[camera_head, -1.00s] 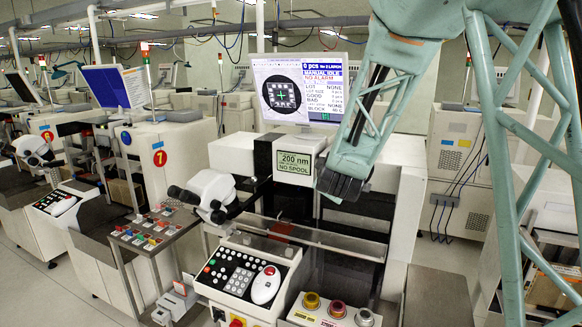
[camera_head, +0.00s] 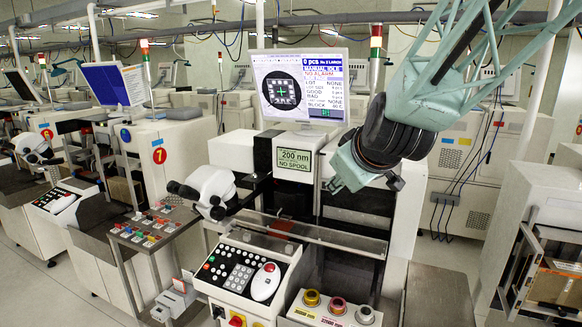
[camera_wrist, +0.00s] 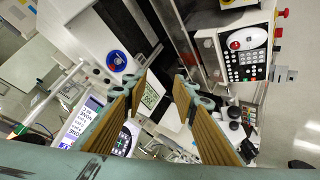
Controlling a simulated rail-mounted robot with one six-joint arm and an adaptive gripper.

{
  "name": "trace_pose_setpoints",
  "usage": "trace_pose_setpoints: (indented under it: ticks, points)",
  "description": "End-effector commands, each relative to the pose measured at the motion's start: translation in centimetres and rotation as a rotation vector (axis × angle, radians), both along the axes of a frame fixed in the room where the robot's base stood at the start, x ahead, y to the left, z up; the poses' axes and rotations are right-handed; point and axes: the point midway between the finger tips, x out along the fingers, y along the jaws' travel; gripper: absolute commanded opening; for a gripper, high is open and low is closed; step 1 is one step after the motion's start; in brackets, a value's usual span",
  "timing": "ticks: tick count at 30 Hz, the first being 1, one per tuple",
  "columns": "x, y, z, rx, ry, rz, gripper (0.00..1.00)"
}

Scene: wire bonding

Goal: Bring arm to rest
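My arm reaches in from the upper right in the head view, with a dark wrist joint. My gripper (camera_head: 346,172) is a teal shape low beside the right side of the bonding machine's front, just right of the label reading 200 nm, NO SPOOL (camera_head: 294,164). In the wrist view, the two brown-padded fingers of my gripper (camera_wrist: 160,84) stand well apart with nothing held between them. The machine's label (camera_wrist: 151,96) shows in the gap behind them.
The machine's monitor (camera_head: 300,86) stands left of my arm, with a signal tower (camera_head: 375,55) behind. A microscope (camera_head: 207,192), keypad panel (camera_head: 245,270) and button box (camera_head: 333,308) are in front. A blue round part (camera_wrist: 116,61) shows in the wrist view.

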Motion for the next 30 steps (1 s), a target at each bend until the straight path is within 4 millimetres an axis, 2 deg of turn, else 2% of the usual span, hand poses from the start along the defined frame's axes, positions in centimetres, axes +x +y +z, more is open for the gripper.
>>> trace_pose_setpoints:
  ticks: [15, 30]
  points:
    - [-11.3, -1.0, 0.1, 0.145, 0.166, -0.075, 0.26]
    - [-23.2, -2.9, -1.2, 0.242, 0.334, -0.199, 0.26]
